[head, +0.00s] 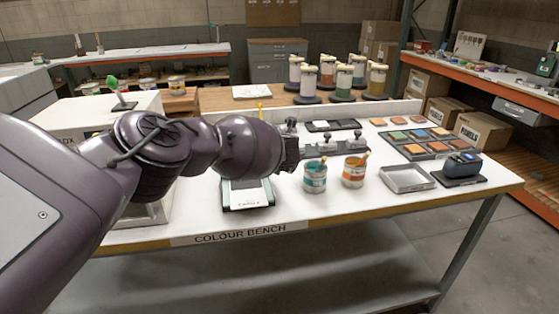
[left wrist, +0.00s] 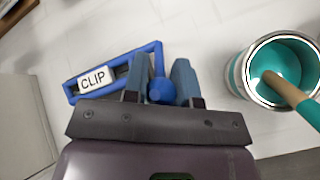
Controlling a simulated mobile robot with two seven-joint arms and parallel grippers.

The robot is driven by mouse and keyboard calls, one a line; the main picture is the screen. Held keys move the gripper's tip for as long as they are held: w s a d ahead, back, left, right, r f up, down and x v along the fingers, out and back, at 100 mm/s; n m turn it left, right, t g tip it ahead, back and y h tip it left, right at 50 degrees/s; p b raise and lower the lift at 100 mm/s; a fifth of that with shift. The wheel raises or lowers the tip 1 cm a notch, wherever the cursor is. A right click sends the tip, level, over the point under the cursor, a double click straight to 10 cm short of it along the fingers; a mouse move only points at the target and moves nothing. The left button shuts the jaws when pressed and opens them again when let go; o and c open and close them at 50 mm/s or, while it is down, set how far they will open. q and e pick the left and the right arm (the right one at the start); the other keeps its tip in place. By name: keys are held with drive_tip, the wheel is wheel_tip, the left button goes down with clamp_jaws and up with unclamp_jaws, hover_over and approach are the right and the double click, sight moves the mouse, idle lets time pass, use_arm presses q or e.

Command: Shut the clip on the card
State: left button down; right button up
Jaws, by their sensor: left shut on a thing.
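In the left wrist view, the blue clip (left wrist: 115,72) is a frame with a white CLIP label and a round blue knob (left wrist: 161,91). My left gripper (left wrist: 163,78) has its fingers on either side of the knob and is shut on it. In the head view, my left gripper (head: 290,148) is over the bench, and the clip is hidden behind my arm. A white card (head: 246,194) lies on a dark board at the bench's front, partly covered by my arm. My right gripper is not in view.
Close to the right of my left gripper are a teal paint pot (head: 315,178) and an orange pot (head: 353,172), each with a stick. A grey tray (head: 407,180), a dark blue device (head: 462,166) and a swatch box (head: 429,145) stand further right.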

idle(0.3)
use_arm(q)
drive_tip(key=c, duration=0.9)
unclamp_jaws()
drive_tip(key=shift+c, duration=0.2)
drive_tip(key=shift+r, duration=0.1)
drive_tip(key=shift+s+r+p, duration=0.15)
drive_tip(key=shift+r+p, duration=0.05)
drive_tip(key=shift+p, duration=0.1)
drive_tip(key=shift+p+v, duration=0.75)
drive_tip(key=shift+v, duration=0.35)
drive_tip(key=p+v, duration=0.2)
drive_tip(key=v, duration=0.6)
